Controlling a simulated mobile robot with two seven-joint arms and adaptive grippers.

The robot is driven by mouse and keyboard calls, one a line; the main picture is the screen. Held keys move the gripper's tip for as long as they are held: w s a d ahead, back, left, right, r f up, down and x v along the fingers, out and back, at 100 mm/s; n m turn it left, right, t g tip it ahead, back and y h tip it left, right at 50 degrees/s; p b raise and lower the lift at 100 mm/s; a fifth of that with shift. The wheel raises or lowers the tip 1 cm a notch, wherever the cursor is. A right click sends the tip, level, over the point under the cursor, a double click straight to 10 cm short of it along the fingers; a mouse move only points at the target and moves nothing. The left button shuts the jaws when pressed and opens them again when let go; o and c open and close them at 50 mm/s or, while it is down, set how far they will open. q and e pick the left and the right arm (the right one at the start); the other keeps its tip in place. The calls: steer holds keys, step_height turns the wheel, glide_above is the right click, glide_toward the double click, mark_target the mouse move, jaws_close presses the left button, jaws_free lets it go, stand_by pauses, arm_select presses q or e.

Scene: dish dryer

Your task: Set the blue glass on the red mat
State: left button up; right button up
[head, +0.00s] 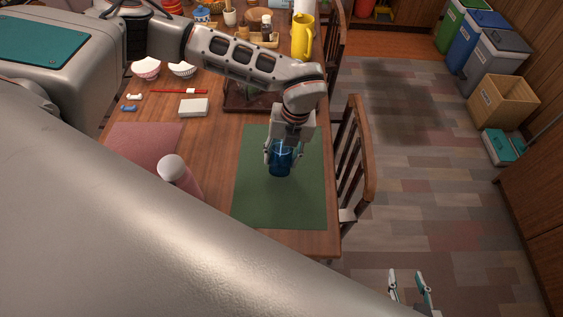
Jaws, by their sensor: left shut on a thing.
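The blue glass (281,168) is upright over the green mat (270,210). My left gripper (280,157) reaches down from above and is shut on the glass, with a finger on each side. I cannot tell whether the glass touches the green mat. The red mat (140,140) lies to the left on the table, partly hidden by my own arm. My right gripper (410,287) is at the lower right, over the floor beyond the table edge; its two fingers are apart and nothing shows between them.
A white block (193,108) and a dark tray (238,103) lie behind the mats. A yellow pitcher (304,38) stands at the back. A wooden chair (358,160) flanks the right edge.

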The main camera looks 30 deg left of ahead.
mark_target(277, 149)
arm_select(q)
step_height(277, 149, up, 16)
stand_by(0.3)
steer(key=n+h, duration=0.1)
steer(key=n, duration=0.9)
steer(key=a+n+h, duration=0.1)
steer(key=n, duration=0.9)
steer(key=a+n+h, duration=0.1)
steer(key=n, duration=0.9)
steer(key=shift+w+n+t+h, duration=0.25)
steer(key=shift+n+t+h, duration=0.15)
steer(key=shift+d, duration=0.15)
